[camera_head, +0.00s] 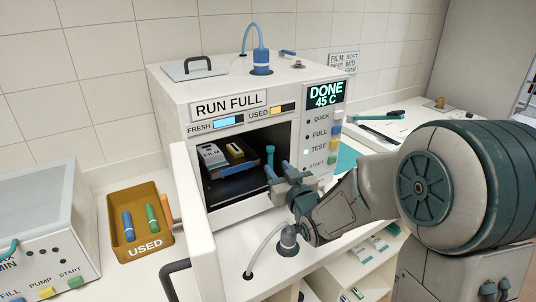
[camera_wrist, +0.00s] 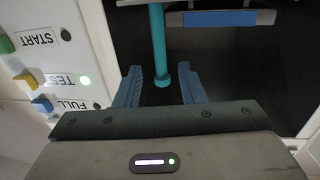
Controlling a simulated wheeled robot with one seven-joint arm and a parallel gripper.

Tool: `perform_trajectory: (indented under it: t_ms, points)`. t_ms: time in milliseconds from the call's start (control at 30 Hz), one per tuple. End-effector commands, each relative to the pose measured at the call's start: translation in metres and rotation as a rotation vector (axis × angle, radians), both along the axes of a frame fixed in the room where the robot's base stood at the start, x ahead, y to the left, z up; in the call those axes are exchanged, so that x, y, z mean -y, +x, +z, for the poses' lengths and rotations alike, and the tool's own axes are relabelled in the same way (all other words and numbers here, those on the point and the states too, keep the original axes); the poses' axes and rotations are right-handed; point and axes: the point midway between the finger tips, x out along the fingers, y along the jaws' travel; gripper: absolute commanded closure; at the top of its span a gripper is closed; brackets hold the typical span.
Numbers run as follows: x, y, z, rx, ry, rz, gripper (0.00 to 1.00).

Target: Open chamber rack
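The chamber rack (camera_head: 226,160) is a dark tray inside the open chamber of the white machine (camera_head: 170,120). It carries a white box marked FILM (camera_head: 211,156) and a dark and yellow block (camera_head: 235,151). A teal upright post (camera_head: 270,154) shows near the chamber's right side. My gripper (camera_head: 277,175) is at the chamber mouth. In the wrist view, my gripper (camera_wrist: 160,90) is open, with a teal rod (camera_wrist: 158,45) reaching down between its fingers. Gaps show on both sides of the rod. The rack's rear is dark.
The chamber door (camera_head: 190,210) stands open at the left, with a dark handle (camera_head: 175,280). A brown USED tray (camera_head: 140,252) holds a blue and a green cylinder. Buttons line the panel (camera_head: 322,140) right of the opening; its display reads DONE 45 C. A blue-topped hose fitting (camera_head: 261,60) stands on top.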

Motion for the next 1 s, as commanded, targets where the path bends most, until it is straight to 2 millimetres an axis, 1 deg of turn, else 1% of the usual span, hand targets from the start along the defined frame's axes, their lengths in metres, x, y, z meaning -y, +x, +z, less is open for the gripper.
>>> perform_trajectory:
  t_ms: [33,200,400,600,867,900,967,1000]
  points:
    - [-0.005,0.009,0.001,-0.002,0.001,0.002,0.64]
    - [-0.017,0.035,0.002,-0.001,0.002,0.002,0.64]
    - [-0.028,0.058,0.001,-0.001,0.000,0.002,0.64]
    - [-0.033,0.069,0.001,0.000,0.001,0.000,0.64]
    - [-0.033,0.070,0.000,0.000,0.000,0.000,0.64]
    - [-0.033,0.070,0.000,0.000,0.000,0.000,0.67]
    - [-0.033,0.070,0.000,0.000,0.000,0.000,0.83]
    - [-0.033,0.070,0.000,0.000,0.000,0.000,0.94]
